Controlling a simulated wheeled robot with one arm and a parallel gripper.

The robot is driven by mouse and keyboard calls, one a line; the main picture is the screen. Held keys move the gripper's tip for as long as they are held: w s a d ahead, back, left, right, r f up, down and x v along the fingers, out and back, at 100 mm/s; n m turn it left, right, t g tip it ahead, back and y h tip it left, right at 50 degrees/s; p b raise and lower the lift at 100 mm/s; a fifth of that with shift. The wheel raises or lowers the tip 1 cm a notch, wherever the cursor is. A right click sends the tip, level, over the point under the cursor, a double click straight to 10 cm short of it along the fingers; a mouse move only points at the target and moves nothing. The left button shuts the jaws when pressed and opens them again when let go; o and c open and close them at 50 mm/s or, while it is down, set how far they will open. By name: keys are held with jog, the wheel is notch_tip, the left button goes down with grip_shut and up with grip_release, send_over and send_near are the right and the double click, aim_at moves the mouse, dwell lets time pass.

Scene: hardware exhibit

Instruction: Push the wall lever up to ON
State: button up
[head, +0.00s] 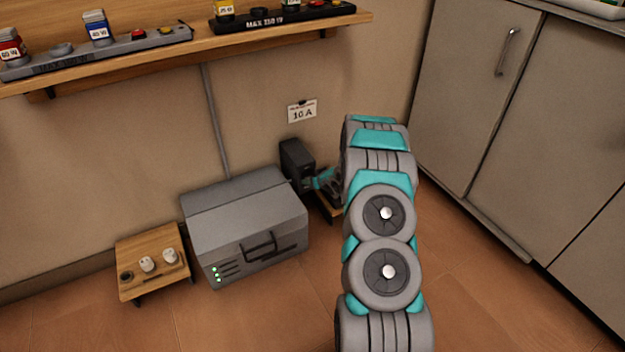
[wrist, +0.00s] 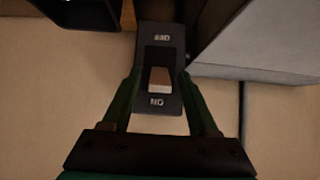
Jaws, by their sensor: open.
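The wall lever (wrist: 159,79) shows in the wrist view as a short handle with a pale end in a dark slot. The wrist picture is upside down. The dark switch plate (wrist: 176,103) has an ON label at the picture's bottom and an OFF label at its top. The handle sits at the slot end nearest ON. My gripper (wrist: 158,82) is open, with one green finger on each side of the plate; contact with the handle cannot be told. In the head view, my gripper (head: 324,182) is beside a dark box (head: 295,163) by the wall, partly hidden by my arm.
A grey metal case (head: 245,225) stands left of the dark box. A small wooden stand (head: 153,281) with white parts is farther left. Grey cabinets (head: 490,120) stand at right.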

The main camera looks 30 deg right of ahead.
jog(key=v, duration=0.7)
jog(key=shift+s+r+b, duration=0.3)
dwell(0.4)
